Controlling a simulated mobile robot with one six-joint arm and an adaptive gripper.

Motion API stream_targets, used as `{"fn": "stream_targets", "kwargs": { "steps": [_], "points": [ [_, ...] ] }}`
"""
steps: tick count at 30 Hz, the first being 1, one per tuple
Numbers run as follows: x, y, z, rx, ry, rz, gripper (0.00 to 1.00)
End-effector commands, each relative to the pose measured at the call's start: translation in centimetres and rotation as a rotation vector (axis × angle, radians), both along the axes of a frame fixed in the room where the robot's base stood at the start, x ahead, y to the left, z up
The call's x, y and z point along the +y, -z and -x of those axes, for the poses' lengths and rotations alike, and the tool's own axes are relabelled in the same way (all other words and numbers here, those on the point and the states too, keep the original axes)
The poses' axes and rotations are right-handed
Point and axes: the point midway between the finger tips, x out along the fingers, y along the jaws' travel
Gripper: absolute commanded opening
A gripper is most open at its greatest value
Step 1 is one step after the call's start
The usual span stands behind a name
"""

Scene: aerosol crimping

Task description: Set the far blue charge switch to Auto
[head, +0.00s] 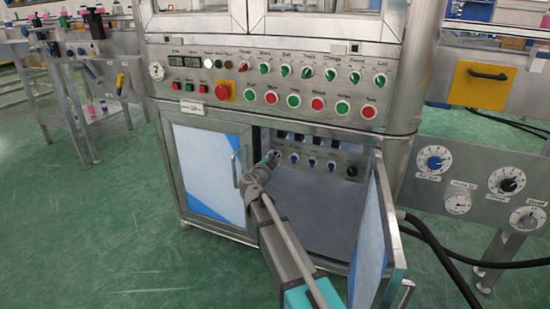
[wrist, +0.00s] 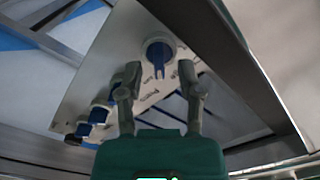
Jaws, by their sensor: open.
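A row of blue switches sits on a metal panel inside the open cabinet; one blue switch (head: 312,162) shows near the row's middle in the head view. My gripper (head: 272,157) is at the left end of this row and hides part of the panel. In the wrist view my gripper (wrist: 160,68) is open and empty. A blue switch (wrist: 158,52) with a pointed handle lies just ahead, centred between the fingertips, with no clear contact. More blue switches (wrist: 100,111) run to the lower left. I cannot read the labels or tell which switch is the charge one.
A black knob (head: 351,171) ends the row at right. The open cabinet door (head: 372,235) stands right of my arm; the closed door (head: 205,170) is at left. The cabinet floor (head: 325,205) is clear. Black hoses (head: 440,250) lie right.

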Motion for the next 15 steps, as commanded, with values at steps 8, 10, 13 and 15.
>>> {"fn": "stream_targets", "kwargs": {
  "steps": [8, 10, 13, 15],
  "points": [
    [-0.47, 0.00, -1.04, 0.000, 0.000, 0.000, 0.47],
    [-0.49, 0.00, -1.05, 0.000, 0.000, 0.000, 0.47],
    [-0.52, 0.00, -1.03, 0.000, 0.000, 0.000, 0.47],
    [-0.53, 0.00, -1.04, 0.000, 0.001, 0.000, 0.47]
  ]
}}
